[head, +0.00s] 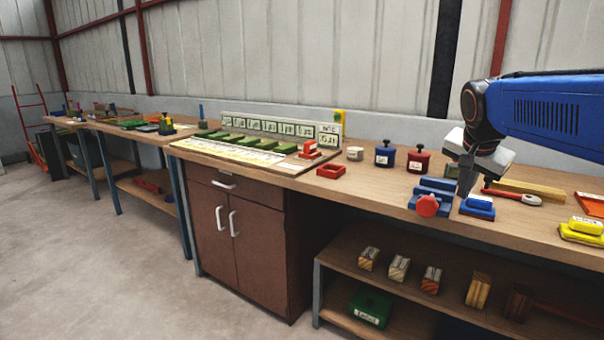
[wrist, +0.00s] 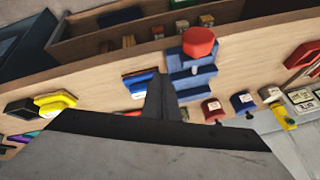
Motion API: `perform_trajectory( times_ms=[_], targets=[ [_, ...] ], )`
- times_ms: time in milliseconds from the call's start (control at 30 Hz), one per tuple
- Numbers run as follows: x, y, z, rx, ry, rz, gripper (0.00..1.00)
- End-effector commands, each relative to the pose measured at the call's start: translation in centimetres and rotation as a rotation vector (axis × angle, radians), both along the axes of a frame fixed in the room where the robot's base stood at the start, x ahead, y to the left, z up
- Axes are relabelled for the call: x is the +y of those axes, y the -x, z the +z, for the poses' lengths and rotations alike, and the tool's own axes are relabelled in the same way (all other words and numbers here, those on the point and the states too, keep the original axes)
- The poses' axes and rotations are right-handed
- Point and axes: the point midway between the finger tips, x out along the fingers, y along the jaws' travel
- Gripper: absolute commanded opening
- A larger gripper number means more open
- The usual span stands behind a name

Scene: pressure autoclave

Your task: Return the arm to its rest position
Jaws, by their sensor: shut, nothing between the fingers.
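My arm is blue and black and reaches in from the right edge of the head view. My gripper (head: 467,182) points down over the workbench (head: 385,202), close to a blue vise-like device with a red knob (head: 428,205). Its fingers are shut with nothing between them. In the wrist view the dark fingers of my gripper (wrist: 162,98) stand at the middle, beside the blue device (wrist: 190,75). I cannot tell how high the fingertips are above the bench.
A blue block (head: 479,207), a red-handled tool (head: 513,196) and a yellow block (head: 586,226) lie nearby. Blue (head: 385,155) and red (head: 418,160) jars stand behind. Wooden blocks (head: 478,290) sit on the lower shelf. The floor (head: 110,270) at left is clear.

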Motion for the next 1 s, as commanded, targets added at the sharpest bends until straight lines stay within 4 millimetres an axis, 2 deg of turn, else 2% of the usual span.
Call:
perform_trajectory(
  times_ms=[33,100,367,600,800,1000],
  targets=[
    [1.0,2.0,-0.9,0.014,0.01,0.054,0.0],
    [2.2,4.5,-2.4,0.038,0.029,0.133,0.0],
    [6.1,13.5,-8.5,0.111,0.091,0.426,0.0],
    [8.9,21.3,-15.0,0.156,0.148,0.692,0.0],
    [10.2,25.5,-19.0,0.176,0.182,0.843,0.0],
    [10.5,26.7,-20.3,0.182,0.193,0.891,0.0]
  ],
)
